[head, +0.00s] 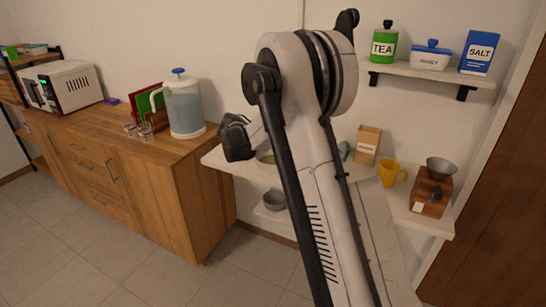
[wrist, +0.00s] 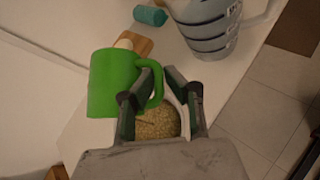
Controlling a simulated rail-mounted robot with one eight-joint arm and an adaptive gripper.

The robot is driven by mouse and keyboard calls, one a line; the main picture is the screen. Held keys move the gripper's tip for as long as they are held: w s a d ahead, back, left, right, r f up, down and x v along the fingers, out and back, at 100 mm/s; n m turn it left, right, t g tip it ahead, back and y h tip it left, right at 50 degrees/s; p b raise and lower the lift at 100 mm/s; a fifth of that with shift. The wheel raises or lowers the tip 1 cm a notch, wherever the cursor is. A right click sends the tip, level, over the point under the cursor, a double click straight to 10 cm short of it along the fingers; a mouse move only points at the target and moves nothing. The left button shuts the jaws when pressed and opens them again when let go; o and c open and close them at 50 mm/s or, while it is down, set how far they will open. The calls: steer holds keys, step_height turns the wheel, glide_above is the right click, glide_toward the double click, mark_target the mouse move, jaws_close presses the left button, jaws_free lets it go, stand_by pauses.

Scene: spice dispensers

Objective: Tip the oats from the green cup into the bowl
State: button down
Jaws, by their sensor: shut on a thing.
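My gripper (wrist: 172,88) is shut on the handle of the green cup (wrist: 112,82), which hangs at the left of the fingers in the wrist view. The cup's opening and contents do not show, so I cannot tell how far it is tilted. A pale-rimmed bowl (wrist: 182,110) holding tan, grainy oats (wrist: 157,123) shows beyond and between the fingers.
A clear jug with a blue lid (head: 184,108) stands on the wooden counter (head: 160,160) to the left. A cardboard package (head: 367,145), a yellow mug (head: 391,174) and a wooden grinder box (head: 431,194) stand on the shelf at right. A grey bowl (head: 272,200) sits lower down.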

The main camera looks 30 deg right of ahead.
steer(key=shift+w+a+r+h+b, duration=0.15)
steer(key=shift+a+h+b, duration=0.25)
steer(key=shift+h+b, duration=0.8)
steer(key=shift+w+a+r+h+b, duration=0.15)
steer(key=shift+a+h+b, duration=0.4)
steer(key=shift+b, duration=1)
stand_by(0.5)
